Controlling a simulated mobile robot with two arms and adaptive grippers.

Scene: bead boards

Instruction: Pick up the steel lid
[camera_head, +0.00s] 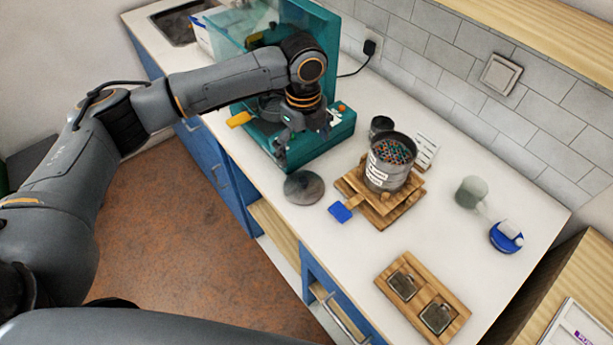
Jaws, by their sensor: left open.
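The steel lid (304,188) looks like a flat round grey disc lying on the white counter near its front edge. It is in front of the teal machine and left of the wooden stand. My left gripper (304,145) is open, points down and is above and behind the lid, in front of the teal machine. It appears empty and apart from the lid. My right gripper is not in view.
A pot of coloured beads (378,177) stands on a wooden stand (402,208) right of the lid. The teal machine (335,137) stands behind. A wooden tray with two square wells (420,292) lies at the front right.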

